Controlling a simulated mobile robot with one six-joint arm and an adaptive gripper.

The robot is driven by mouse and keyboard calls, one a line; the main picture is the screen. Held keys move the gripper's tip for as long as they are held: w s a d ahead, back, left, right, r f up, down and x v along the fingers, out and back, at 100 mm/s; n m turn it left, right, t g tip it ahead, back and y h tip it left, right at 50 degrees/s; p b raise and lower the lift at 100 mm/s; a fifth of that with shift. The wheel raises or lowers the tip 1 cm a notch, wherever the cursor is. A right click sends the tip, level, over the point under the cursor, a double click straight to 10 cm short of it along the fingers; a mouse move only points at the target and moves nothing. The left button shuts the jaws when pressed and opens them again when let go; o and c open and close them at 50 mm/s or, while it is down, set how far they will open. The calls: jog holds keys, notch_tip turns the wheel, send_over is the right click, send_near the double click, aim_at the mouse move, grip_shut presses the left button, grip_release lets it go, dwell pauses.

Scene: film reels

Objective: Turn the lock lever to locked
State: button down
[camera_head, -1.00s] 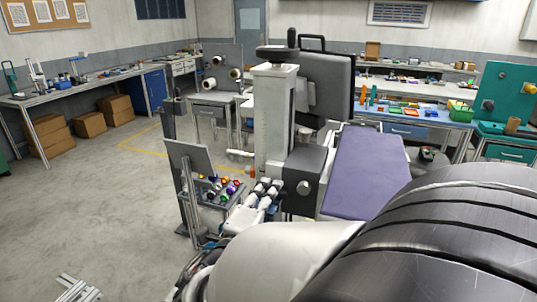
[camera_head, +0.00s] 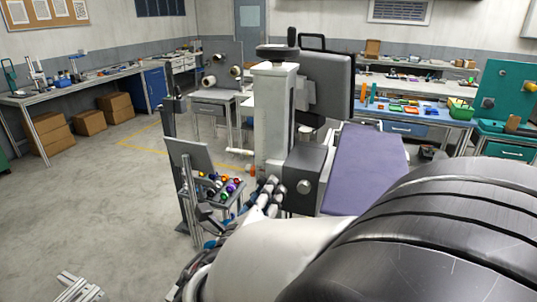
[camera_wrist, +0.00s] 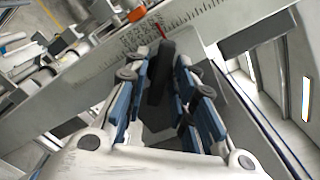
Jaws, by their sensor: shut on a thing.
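In the wrist view, a black lever (camera_wrist: 161,75) stands between the two fingers of my gripper (camera_wrist: 163,58), which have blue pads and pale linkages. The gripper is shut on this lever. I take it to be the lock lever; its lower part is dark and partly hidden between the fingers. Behind it is a pale grey plate with a printed scale (camera_wrist: 195,17) and a small red mark. In the head view my gripper (camera_head: 268,192) is small beside the dark box at the foot of the white column (camera_head: 274,115); the lever cannot be made out there.
A purple-topped table (camera_head: 362,165) lies right of the column, and a dark grey panel (camera_head: 325,80) stands behind it. A small rack of coloured knobs (camera_head: 220,187) with a tilted grey board (camera_head: 190,157) is close on the left.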

jog(key=shift+m+b, duration=1.55)
jog(key=shift+m, duration=3.05)
jog(key=c, duration=1.6)
grip_release()
jog(key=v, duration=0.7)
jog(key=shift+s, duration=0.25)
